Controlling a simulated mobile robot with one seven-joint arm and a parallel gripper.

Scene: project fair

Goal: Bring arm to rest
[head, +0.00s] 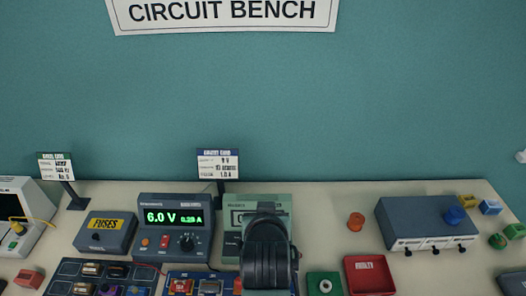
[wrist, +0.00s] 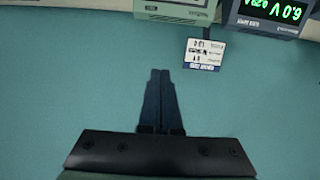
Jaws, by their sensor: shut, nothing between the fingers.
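My arm rises at the bottom centre of the head view, in front of a pale green instrument (head: 285,205) and hiding much of it. The fingers cannot be made out in the head view. In the wrist view my gripper (wrist: 160,72) has its two fingers side by side with no object between them. It is shut and empty. Behind the fingertips is the plain teal wall (wrist: 70,75). The green instrument's edge (wrist: 176,10) shows at the top of the wrist view, apart from the fingers.
A power supply (head: 172,228) reading 6.0 V, a FUSES box (head: 105,232) and a card on a stand (head: 217,163) stand left of my arm. A red tray (head: 370,275), an orange spool (head: 356,221) and a grey-blue box (head: 425,222) are to the right. The wall above is clear below the CIRCUIT BENCH sign (head: 222,14).

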